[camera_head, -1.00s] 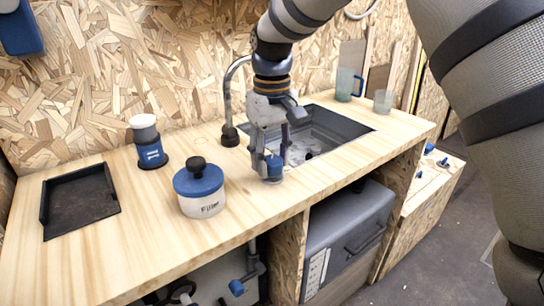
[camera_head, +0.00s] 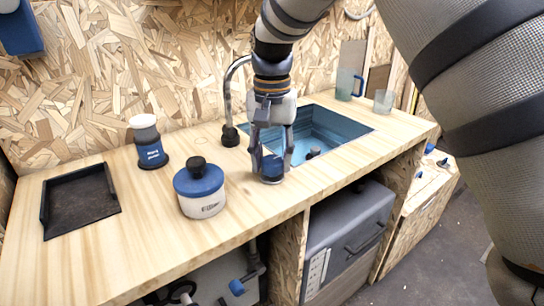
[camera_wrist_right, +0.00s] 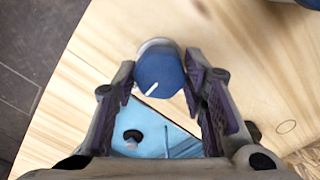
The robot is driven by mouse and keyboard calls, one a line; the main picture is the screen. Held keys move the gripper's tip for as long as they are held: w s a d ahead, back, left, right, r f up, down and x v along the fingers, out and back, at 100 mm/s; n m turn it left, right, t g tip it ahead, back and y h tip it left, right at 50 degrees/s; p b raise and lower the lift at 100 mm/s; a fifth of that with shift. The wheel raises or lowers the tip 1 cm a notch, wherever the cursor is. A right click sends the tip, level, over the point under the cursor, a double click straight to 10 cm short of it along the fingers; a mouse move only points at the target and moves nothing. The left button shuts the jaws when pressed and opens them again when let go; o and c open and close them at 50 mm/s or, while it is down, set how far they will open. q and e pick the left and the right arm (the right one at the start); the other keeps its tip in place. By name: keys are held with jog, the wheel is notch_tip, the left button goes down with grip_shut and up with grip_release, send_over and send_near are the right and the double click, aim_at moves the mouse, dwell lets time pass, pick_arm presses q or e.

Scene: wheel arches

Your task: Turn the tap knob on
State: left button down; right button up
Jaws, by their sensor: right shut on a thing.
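The tap knob (camera_head: 271,168) is a blue round cap on a pale base, on the wooden counter in front of the sink. In the right wrist view the knob (camera_wrist_right: 160,72) shows a white line on its top, slanting. My right gripper (camera_head: 270,160) points down over it, one finger on each side, and is shut on it. The sink (camera_head: 325,128) looks blue inside, as if holding water. My left gripper is not in view.
A white canister with blue lid (camera_head: 201,190) stands left of the knob. A blue and white jar (camera_head: 148,143) and a dark recessed tray (camera_head: 80,200) are further left. A jug (camera_head: 345,84) and a cup (camera_head: 383,101) stand behind the sink. A grey box (camera_head: 345,235) sits below.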

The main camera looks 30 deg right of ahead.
aim_at(272, 160)
jog(key=shift+m, duration=0.4)
jog(key=o, duration=1.2)
jog(key=shift+c, duration=0.2)
notch_tip(272, 160, up, 12)
